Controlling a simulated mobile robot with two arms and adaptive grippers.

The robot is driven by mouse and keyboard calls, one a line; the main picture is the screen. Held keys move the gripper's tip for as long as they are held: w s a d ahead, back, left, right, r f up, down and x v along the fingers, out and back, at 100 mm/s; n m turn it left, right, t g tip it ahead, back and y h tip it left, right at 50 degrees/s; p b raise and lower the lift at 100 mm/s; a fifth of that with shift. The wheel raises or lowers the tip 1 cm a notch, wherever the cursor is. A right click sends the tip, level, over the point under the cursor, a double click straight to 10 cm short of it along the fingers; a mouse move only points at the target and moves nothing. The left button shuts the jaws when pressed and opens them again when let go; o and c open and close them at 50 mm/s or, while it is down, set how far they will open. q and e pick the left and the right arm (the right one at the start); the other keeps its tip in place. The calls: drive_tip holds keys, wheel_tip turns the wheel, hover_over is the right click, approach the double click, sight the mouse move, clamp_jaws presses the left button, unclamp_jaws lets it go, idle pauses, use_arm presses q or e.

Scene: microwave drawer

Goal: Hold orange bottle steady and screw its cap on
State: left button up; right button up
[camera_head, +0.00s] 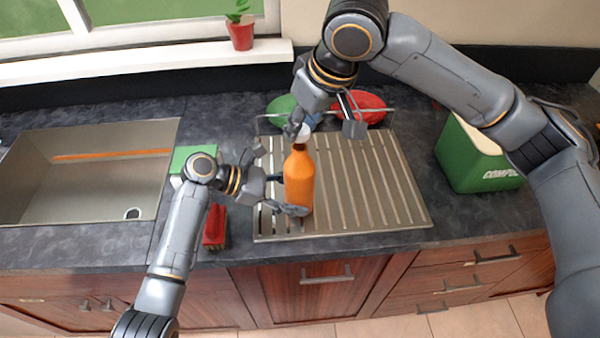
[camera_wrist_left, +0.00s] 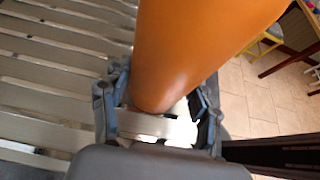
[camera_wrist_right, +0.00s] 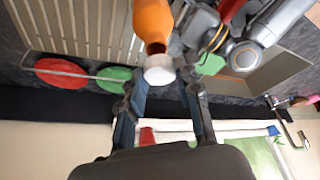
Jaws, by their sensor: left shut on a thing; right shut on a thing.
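The orange bottle (camera_head: 299,182) stands upright on the ribbed metal drainer, with its white cap (camera_head: 303,135) at the neck. My left gripper (camera_head: 287,195) is shut on the lower part of the bottle; the left wrist view shows its fingers on both sides of the orange body (camera_wrist_left: 190,50). My right gripper (camera_head: 309,129) is above, shut on the cap and partly hiding it in the head view. In the right wrist view the white cap (camera_wrist_right: 159,70) sits on the bottle's neck, between the fingertips. I cannot tell how far the cap is threaded.
The drainer (camera_head: 390,205) lies between a sink (camera_head: 90,195) at left and a green compost bin (camera_head: 470,160) at right. A red dish (camera_head: 369,107) and a green dish (camera_head: 281,108) stand behind. A red brush-like object (camera_head: 214,228) and green-white item lie left of the drainer.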

drive_tip(key=shift+f, duration=1.85)
idle(3.6)
use_arm(q)
drive_tip(key=shift+o, duration=0.9)
drive_tip(key=c, duration=1)
drive_tip(key=shift+c, duration=0.2)
use_arm(e)
drive_tip(key=o, duration=0.8)
